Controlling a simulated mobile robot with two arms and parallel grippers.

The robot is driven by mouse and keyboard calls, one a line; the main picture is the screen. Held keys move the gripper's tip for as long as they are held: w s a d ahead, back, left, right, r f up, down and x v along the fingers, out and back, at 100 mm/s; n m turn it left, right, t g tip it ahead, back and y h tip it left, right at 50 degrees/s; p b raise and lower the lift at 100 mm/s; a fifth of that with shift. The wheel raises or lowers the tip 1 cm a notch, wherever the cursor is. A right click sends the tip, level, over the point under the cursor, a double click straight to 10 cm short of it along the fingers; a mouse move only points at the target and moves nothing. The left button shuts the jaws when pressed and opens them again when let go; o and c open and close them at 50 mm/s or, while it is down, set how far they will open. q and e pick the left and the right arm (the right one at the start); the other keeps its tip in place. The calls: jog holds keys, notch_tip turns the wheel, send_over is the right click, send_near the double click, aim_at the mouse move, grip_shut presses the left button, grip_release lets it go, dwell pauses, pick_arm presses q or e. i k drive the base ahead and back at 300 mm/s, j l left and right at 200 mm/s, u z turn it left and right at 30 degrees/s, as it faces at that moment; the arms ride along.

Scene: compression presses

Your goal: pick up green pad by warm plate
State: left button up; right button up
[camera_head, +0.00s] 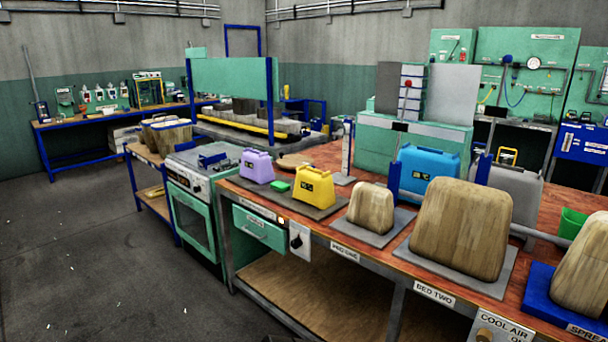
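A small bright green pad (280,186) lies between a purple jug-shaped block (256,166) and a yellow jug-shaped block (313,187). All three are on or at a flat dark plate (288,203) at the left end of the wooden-topped bench. The pad's lower edge is close to the yellow block; I cannot tell if they touch. Neither of my grippers is in view.

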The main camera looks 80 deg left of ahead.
aim_at(279, 186)
jog(key=u, duration=2.95)
